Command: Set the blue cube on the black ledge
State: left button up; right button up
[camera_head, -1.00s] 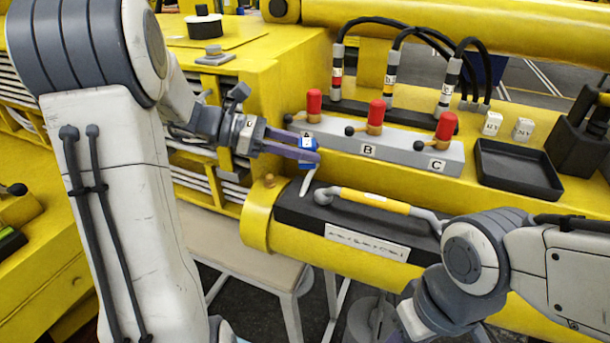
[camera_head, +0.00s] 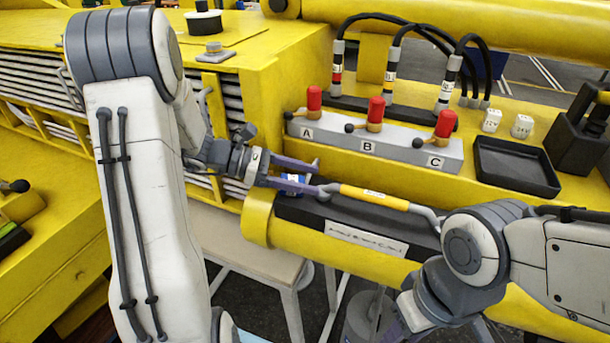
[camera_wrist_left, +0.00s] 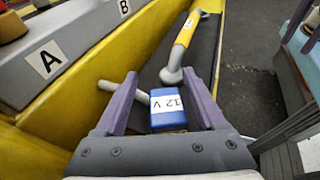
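The blue cube (camera_head: 293,180), with a white "12 V" label, sits at the left end of the black ledge (camera_head: 300,212), beside the handle's end. My left gripper (camera_head: 315,177) is open around it, one finger on each side. In the left wrist view, the cube (camera_wrist_left: 168,112) lies between the two purple fingers (camera_wrist_left: 160,76), with a clear gap on its left and the right finger close to it. The fingers partly hide it in the head view. My right gripper (camera_head: 408,312) is low at the right, mostly hidden by its own arm.
A yellow-gripped handle (camera_head: 375,198) runs along the ledge, close to my left fingertips. Behind is a grey block (camera_head: 395,148) with red-topped levers A, B and C. A black tray (camera_head: 515,165) and two white cubes (camera_head: 522,126) are at the right.

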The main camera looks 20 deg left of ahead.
pick_arm(q)
jog(key=shift+r, duration=0.1)
jog(key=b+v, duration=0.3)
jog(key=v, duration=0.9)
jog(key=shift+b, duration=0.3)
jog(key=shift+r, duration=0.15)
